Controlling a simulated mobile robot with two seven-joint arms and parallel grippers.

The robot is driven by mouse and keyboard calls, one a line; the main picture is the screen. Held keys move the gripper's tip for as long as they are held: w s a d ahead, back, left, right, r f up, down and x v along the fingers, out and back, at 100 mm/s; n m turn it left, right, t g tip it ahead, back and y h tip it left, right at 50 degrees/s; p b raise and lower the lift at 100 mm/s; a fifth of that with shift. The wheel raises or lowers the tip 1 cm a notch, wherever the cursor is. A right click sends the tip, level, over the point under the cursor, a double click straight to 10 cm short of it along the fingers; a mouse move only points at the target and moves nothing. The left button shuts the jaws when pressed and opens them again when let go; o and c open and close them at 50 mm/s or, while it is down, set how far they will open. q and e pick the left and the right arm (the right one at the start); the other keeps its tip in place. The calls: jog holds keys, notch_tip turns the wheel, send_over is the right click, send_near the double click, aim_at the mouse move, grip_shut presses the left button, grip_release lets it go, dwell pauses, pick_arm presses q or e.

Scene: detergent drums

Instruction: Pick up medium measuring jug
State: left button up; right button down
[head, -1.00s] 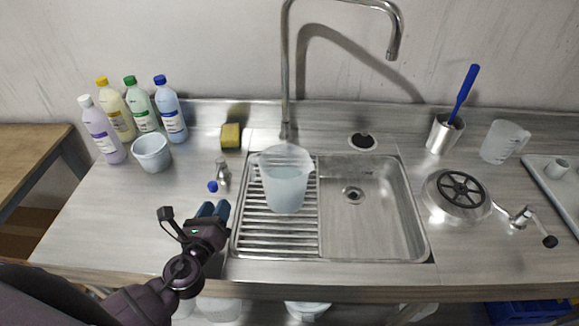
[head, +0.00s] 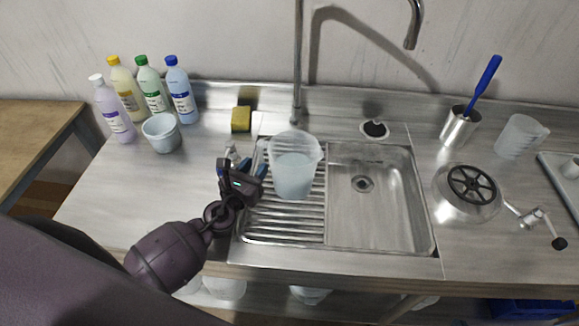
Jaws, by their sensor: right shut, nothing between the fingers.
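A translucent measuring jug (head: 295,168) stands upright on the ribbed drainboard of the sink, holding pale liquid or tinted at its lower part. A second translucent jug (head: 520,136) stands on the counter at the far right. Which of them is the medium one I cannot tell for sure. My left gripper (head: 257,166) is just left of the jug on the drainboard, its blue fingers apart and pointing towards it. Contact with the jug cannot be made out. My right gripper is not in view.
The steel sink basin (head: 375,215) is empty. Several bottles (head: 180,97), a small white tub (head: 161,134) and a sponge (head: 241,119) stand at the back left.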

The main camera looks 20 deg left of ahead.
aim_at(262, 159)
pick_arm(q)
jog(key=shift+w+d, duration=0.15)
jog(key=shift+w, duration=0.75)
jog(key=shift+w+d, duration=0.1)
jog(key=shift+w, duration=0.8)
grip_shut()
